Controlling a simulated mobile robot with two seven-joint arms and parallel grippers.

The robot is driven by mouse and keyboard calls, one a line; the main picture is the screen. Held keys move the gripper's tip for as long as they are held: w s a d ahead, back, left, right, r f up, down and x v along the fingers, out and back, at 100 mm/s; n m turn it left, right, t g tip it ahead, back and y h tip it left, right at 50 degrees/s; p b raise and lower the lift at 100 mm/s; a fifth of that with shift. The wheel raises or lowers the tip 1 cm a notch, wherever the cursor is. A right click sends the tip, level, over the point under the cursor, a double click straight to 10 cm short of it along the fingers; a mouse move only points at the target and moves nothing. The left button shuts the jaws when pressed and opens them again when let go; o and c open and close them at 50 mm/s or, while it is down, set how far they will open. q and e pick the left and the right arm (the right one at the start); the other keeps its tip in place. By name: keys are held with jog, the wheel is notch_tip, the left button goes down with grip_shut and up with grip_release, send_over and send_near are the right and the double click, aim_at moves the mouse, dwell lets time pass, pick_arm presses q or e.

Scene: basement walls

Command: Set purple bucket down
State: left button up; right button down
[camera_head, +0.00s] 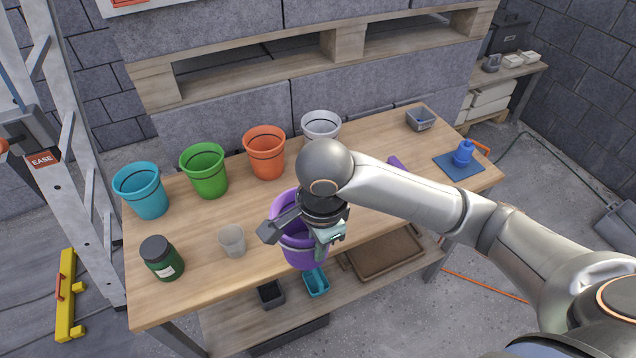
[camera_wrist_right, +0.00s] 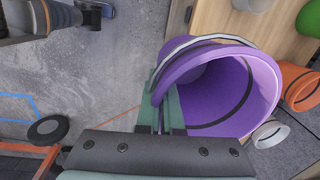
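The purple bucket (camera_head: 304,252) is at the front middle of the wooden table (camera_head: 205,285), overlapping its front edge in the head view. I cannot tell whether its base touches the tabletop. My right gripper (camera_head: 300,232) is at the bucket's rim and hides part of its opening. In the right wrist view, the fingers (camera_wrist_right: 160,108) are shut on the rim of the purple bucket (camera_wrist_right: 225,100), whose empty inside shows. My left gripper is not in view.
Blue (camera_head: 145,197), green (camera_head: 207,175), orange (camera_head: 266,158) and light grey (camera_head: 319,127) buckets line the table's back. A dark green jar (camera_head: 163,262) and a clear cup (camera_head: 232,242) stand front left. A blue bottle (camera_head: 463,153) stands right. My right arm hides some of the tabletop.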

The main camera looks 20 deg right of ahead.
jog(key=shift+a+r+m, duration=0.1)
jog(key=shift+r+m, duration=0.1)
jog(key=shift+m, duration=0.1)
jog(key=shift+w+f, duration=0.15)
jog(key=shift+w, duration=0.15)
jog(key=w, duration=0.1)
jog(key=w+f+b, duration=0.1)
jog(key=w+b, duration=0.1)
jog(key=shift+w+d+f, duration=0.1)
jog(key=shift+d+f, duration=0.2)
jog(key=shift+f, duration=0.1)
jog(key=shift+w+d+f+b, duration=0.3)
jog(key=shift+w+f, duration=1.4)
jog(key=shift+f, duration=0.1)
jog(key=shift+w+d+f+b, duration=0.25)
jog(key=shift+w+d+f, duration=0.05)
jog(key=shift+w+f, duration=1.45)
jog(key=shift+w+d+f+b, duration=0.3)
jog(key=shift+w+f, duration=1.3)
jog(key=shift+f, duration=0.25)
jog(key=c, duration=1.5)
grip_release()
jog(key=shift+f, duration=0.15)
jog(key=o, duration=0.4)
